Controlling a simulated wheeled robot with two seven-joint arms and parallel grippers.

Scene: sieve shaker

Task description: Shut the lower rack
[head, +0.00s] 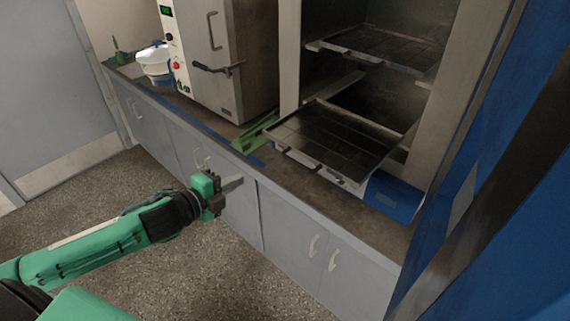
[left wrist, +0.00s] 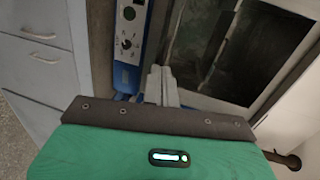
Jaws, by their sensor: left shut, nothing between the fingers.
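The lower rack (head: 333,136) is a dark wire shelf with a pale front rail, pulled well out of the open cabinet over the counter edge. The upper rack (head: 374,47) sits higher in the same cabinet (head: 291,52) and also sticks out a little. My left gripper (head: 233,184) is shut and empty, in front of the counter's cupboard doors, below and left of the lower rack and apart from it. Its closed fingers (left wrist: 161,86) also show in the left wrist view. My right gripper is not in view.
A closed oven-like unit (head: 221,90) with a handle stands left of the open cabinet. A green piece (head: 254,133) and a blue tray (head: 393,196) lie on the counter (head: 385,228). A white and blue container (head: 155,62) stands at the far left. The floor before the cupboards is clear.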

